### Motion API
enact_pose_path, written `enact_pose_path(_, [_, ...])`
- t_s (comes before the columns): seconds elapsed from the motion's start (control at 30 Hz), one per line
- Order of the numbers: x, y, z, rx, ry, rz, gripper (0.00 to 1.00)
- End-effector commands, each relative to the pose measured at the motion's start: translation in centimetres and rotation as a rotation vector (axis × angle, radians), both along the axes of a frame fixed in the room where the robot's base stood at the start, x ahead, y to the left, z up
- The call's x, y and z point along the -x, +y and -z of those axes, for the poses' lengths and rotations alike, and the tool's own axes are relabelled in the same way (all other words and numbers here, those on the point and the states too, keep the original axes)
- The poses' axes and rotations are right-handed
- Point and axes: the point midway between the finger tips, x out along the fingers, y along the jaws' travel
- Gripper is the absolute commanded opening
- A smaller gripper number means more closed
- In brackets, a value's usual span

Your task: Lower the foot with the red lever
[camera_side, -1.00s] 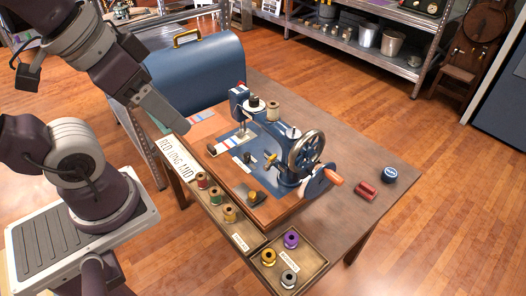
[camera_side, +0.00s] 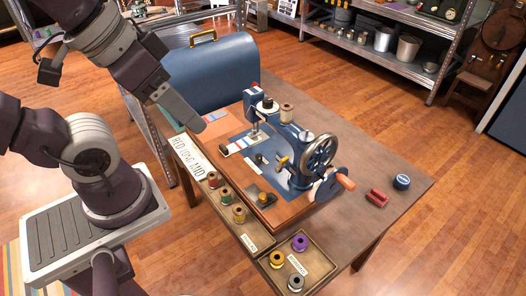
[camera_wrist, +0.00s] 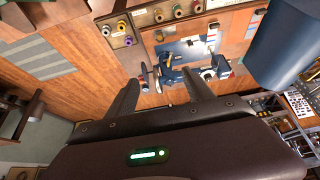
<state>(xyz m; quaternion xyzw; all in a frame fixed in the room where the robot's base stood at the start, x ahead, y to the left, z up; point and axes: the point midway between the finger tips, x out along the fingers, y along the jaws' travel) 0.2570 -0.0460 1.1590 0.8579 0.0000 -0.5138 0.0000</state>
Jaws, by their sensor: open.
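A blue sewing machine (camera_side: 290,140) stands on a wooden base on the table. A small red piece that looks like the lever (camera_side: 255,86) shows at the top back of its head. In the wrist view my gripper (camera_wrist: 160,76) is open and empty, with the sewing machine (camera_wrist: 185,75) beyond the fingertips.
A blue case (camera_side: 215,75) with a yellow handle stands behind the machine. Trays of thread spools (camera_side: 297,265) line the front table edge. A red object (camera_side: 377,197) and a blue tin (camera_side: 401,181) lie at the right. The handwheel (camera_side: 319,152) and crank stick out rightward.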

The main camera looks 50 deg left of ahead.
Motion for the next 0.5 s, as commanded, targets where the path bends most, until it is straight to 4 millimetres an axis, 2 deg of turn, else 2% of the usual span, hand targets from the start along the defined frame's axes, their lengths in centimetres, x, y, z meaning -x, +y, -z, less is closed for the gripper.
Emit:
enact_pose_path(0.23, [0.0,0.0,0.0,0.000,0.000,0.000,0.61])
enact_pose_path(0.33, [0.0,0.0,0.0,0.000,0.000,0.000,0.42])
enact_pose_path(0.43, [-0.4,0.1,-0.3,0.008,0.005,-0.014,0.42])
enact_pose_path(0.5, [-2.1,0.3,-1.3,0.049,0.030,-0.078,0.42])
